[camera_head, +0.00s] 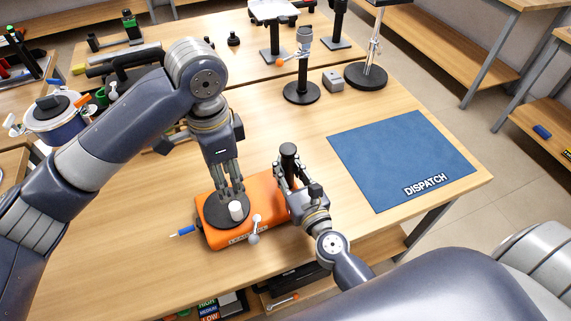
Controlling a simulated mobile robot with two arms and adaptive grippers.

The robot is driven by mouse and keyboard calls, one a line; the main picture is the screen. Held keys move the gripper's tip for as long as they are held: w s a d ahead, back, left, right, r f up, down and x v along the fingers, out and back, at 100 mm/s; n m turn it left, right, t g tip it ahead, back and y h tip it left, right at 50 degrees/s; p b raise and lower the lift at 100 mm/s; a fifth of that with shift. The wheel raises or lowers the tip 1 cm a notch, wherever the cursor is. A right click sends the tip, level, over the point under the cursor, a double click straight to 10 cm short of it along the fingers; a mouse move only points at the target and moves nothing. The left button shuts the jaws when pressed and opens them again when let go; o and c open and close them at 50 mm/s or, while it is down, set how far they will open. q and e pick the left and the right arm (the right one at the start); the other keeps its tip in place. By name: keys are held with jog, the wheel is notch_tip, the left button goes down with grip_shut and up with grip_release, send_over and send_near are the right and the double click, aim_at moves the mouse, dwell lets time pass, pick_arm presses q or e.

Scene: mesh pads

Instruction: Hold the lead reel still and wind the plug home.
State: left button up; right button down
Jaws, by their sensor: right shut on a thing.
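The orange lead reel (270,190) lies on the wooden table. A dark round disc (215,214) with a pale upright knob (236,211) is on its left part. A blue plug (183,232) sticks out just past the reel's left end. My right gripper (287,170) is shut on the upright black handle (288,150) at the reel's right end. My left gripper (232,192) points down over the disc, its fingertips close above the knob; whether they touch it, or are open or shut, I cannot tell.
A blue DISPATCH mat (400,155) lies empty to the right. A small grey lever (255,228) is at the reel's front edge. Black-based stands (301,92) and a grey block (333,79) are behind. A blue-and-white pot (55,118) is at the left.

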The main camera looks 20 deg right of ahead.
jog(key=shift+f, duration=0.35)
jog(key=c, duration=1.2)
grip_release()
jog(key=shift+w+r, duration=0.1)
jog(key=shift+r, duration=0.05)
jog(key=shift+c, duration=0.2)
